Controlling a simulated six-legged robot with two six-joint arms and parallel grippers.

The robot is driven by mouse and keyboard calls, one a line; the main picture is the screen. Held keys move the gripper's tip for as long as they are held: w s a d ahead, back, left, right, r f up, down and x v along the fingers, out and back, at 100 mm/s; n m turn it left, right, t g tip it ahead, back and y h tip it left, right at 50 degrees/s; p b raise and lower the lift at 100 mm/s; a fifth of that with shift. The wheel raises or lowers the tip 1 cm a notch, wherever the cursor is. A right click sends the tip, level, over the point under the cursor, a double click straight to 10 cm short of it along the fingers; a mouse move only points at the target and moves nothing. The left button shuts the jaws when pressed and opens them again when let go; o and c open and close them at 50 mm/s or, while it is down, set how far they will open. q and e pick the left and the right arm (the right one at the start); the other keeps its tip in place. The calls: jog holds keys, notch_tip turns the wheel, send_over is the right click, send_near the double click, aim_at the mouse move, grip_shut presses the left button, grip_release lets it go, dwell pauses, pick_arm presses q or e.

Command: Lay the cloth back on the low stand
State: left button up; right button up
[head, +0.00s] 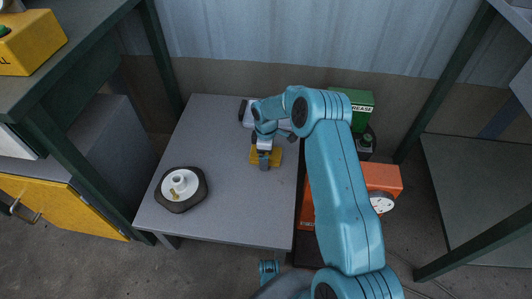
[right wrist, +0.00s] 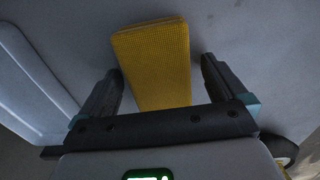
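The folded yellow cloth (head: 276,157) lies flat on the grey top of the low stand (head: 226,140), right of the middle. My right gripper (head: 264,160) is right over the cloth and partly hides it. In the right wrist view the cloth (right wrist: 155,65) lies between the two fingers of my right gripper (right wrist: 165,85). The fingers are apart, with a visible gap to the cloth on the right side, so it is open. My left gripper is not seen.
A black holder with a white round piece (head: 180,185) sits at the stand's left front. A pale object with a dark end (head: 246,112) lies behind the cloth. A green grease box (head: 358,108) and an orange machine with a dial (head: 385,180) stand to the right.

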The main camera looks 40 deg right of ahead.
notch_tip(320, 180, up, 12)
jog(key=p, duration=0.5)
jog(key=shift+r, duration=0.15)
